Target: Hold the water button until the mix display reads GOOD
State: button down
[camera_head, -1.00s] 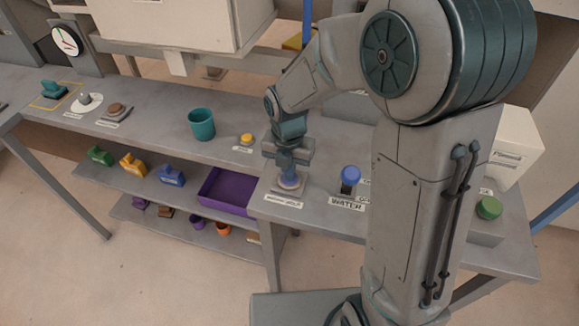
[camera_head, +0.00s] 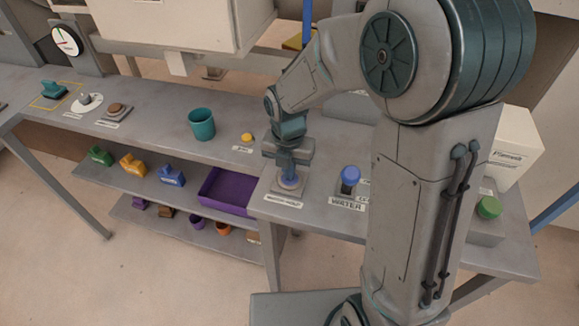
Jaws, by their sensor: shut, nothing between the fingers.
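The blue water button (camera_head: 350,174) stands upright on the bench behind a label reading WATER. My gripper (camera_head: 288,178) is left of it, shut and empty, pointing down at a small round pad (camera_head: 290,187) on a labelled base. The fingertips are at or just over the pad; I cannot tell whether they touch. The gripper is apart from the water button. I cannot make out a mix display reading GOOD; a white box (camera_head: 515,150) at the right carries small unreadable text, and my arm hides part of the bench.
A teal cup (camera_head: 202,124) and a yellow button (camera_head: 247,138) stand left of my gripper. A green button (camera_head: 489,208) is at the right. A purple tray (camera_head: 225,192) and several coloured blocks sit on lower shelves. A dial (camera_head: 66,41) is at the far left.

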jog(key=shift+s+d+f+g, duration=0.15)
jog(key=shift+s+f+g, duration=0.2)
jog(key=shift+f, duration=0.25)
jog(key=shift+r+p, duration=0.3)
jog(key=shift+p, duration=0.1)
notch_tip(320, 180, up, 15)
jog(key=p, duration=0.3)
jog(key=shift+w+a+f, duration=0.2)
jog(key=shift+w+a, duration=0.05)
jog(key=shift+w, duration=0.2)
dwell(1.3)
jog(key=s+d+r+m+t, duration=0.1)
jog(key=s+d+m, duration=0.5)
jog(key=m, duration=1)
jog(key=s+d+r+m+t, duration=0.1)
jog(key=s+d+m, duration=0.5)
jog(key=m, duration=1)
jog(key=shift+s+d+t, duration=0.25)
jog(key=shift+s+t, duration=0.35)
jog(key=shift+t, duration=0.15)
